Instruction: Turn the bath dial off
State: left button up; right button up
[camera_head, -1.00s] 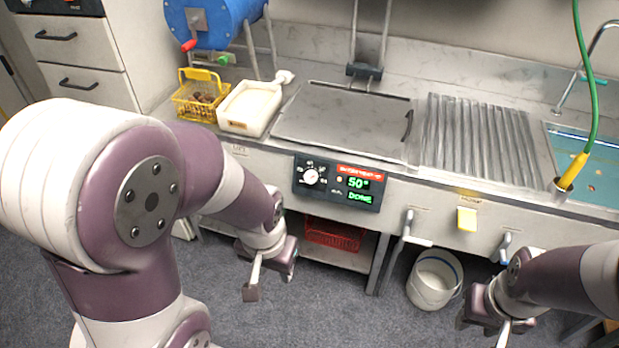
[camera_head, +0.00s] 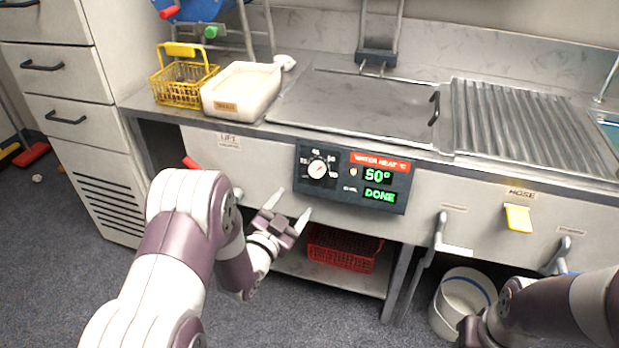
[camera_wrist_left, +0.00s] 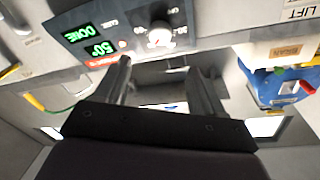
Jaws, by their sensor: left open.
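The bath dial (camera_head: 317,168) is a white round knob with a ring of marks on a black control panel (camera_head: 336,194). The panel's green display reads 50° and DONE under a red water heat label. My left gripper (camera_head: 295,199) is open and empty, below and slightly left of the dial, apart from it. In the left wrist view, which looks upside down, the dial (camera_wrist_left: 160,34) sits beyond the gap between the open fingers (camera_wrist_left: 158,66). My right gripper (camera_head: 473,333) shows only in part at the bottom right edge; its fingers are out of view.
A lidded bath (camera_head: 355,103) and a ribbed drainer (camera_head: 525,120) are set in the counter. A yellow basket (camera_head: 182,85) and a white tub (camera_head: 242,92) stand at left. A red crate (camera_head: 342,250) sits on the low shelf. A white bucket (camera_head: 462,298) stands on the floor.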

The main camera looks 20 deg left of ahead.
aim_at(316, 172)
pick_arm(q)
jog(key=w, duration=0.4)
jog(key=w+d+b, duration=0.1)
jog(key=w, duration=0.3)
jog(key=w+d, duration=0.1)
jog(key=w, duration=0.3)
jog(key=shift+w, duration=0.1)
jog(key=c, duration=1.1)
